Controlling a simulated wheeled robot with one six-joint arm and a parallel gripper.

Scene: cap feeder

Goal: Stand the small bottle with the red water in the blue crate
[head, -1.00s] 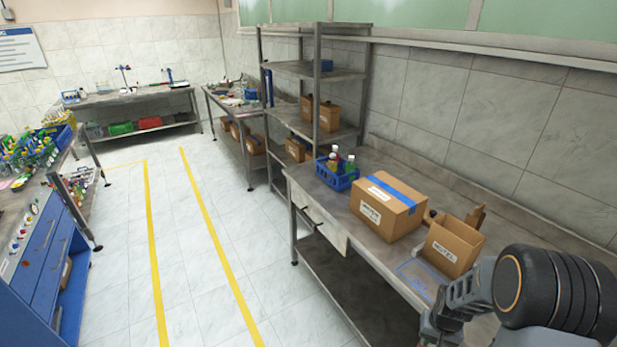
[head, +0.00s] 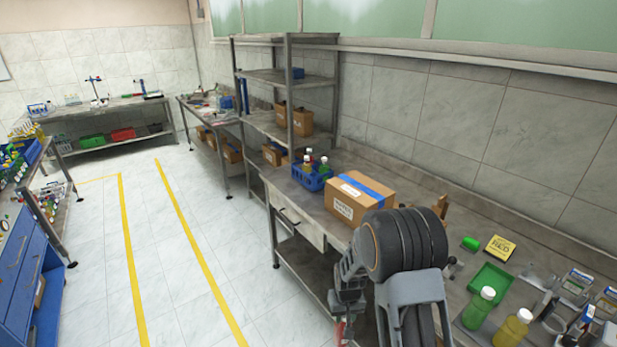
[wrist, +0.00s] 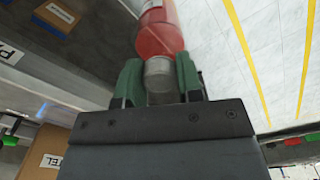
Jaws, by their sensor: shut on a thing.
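The bottle with the red water (wrist: 160,35) is in my gripper (wrist: 158,78). The two green fingers are shut on its grey cap end, and its red body points away from the palm. In the head view a bit of the red bottle (head: 341,333) shows below my gripper, low beside the bench front. The blue crate (head: 312,184) stands on the bench further back, to the left of a closed cardboard box. Several bottles stand in the crate; green, white and red caps show. The crate's floor is hidden. My gripper is well apart from the crate.
The closed cardboard box (head: 350,210) with blue tape stands between my arm and the crate. The floor aisle left of the bench is clear.

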